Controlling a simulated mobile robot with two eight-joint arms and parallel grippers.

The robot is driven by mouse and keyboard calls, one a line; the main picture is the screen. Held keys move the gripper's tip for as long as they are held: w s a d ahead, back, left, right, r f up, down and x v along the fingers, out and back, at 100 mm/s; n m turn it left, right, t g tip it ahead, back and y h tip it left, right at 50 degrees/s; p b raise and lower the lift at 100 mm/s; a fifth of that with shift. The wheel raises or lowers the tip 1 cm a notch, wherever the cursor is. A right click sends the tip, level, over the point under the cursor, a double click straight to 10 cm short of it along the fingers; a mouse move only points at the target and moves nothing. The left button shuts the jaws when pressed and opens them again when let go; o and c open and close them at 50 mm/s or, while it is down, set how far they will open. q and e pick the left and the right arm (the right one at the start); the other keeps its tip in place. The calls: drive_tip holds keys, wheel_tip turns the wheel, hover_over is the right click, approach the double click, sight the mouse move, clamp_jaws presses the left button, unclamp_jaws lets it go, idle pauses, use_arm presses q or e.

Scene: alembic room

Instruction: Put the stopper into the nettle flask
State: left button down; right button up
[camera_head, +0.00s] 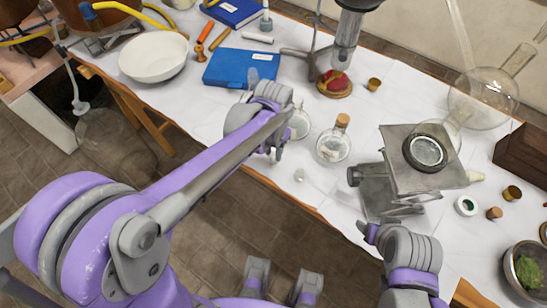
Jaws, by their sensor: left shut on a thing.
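My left gripper (276,146) is at the table's front edge, just left of a small round glass flask (300,124) with pale contents. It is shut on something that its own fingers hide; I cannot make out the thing. The flask is partly behind the gripper and its mouth is not clear. To its right stands a second round flask (332,148) with a cork stopper (342,120) in its neck. I cannot tell which flask is the nettle one. My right gripper (371,233) is low at the front edge, its opening unclear.
A metal lab jack (452,176) with a dark ring on top stands right of the corked flask. A large glass retort (483,98), small corks (494,213) and a bowl of green leaves (512,268) are farther right. A blue case (243,69) and white basin (153,72) lie left.

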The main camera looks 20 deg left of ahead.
sight(273, 154)
use_arm(q)
drive_tip(key=shift+r+p, duration=1.05)
drive_tip(key=shift+r, duration=0.55)
drive_tip(key=shift+f, duration=0.1)
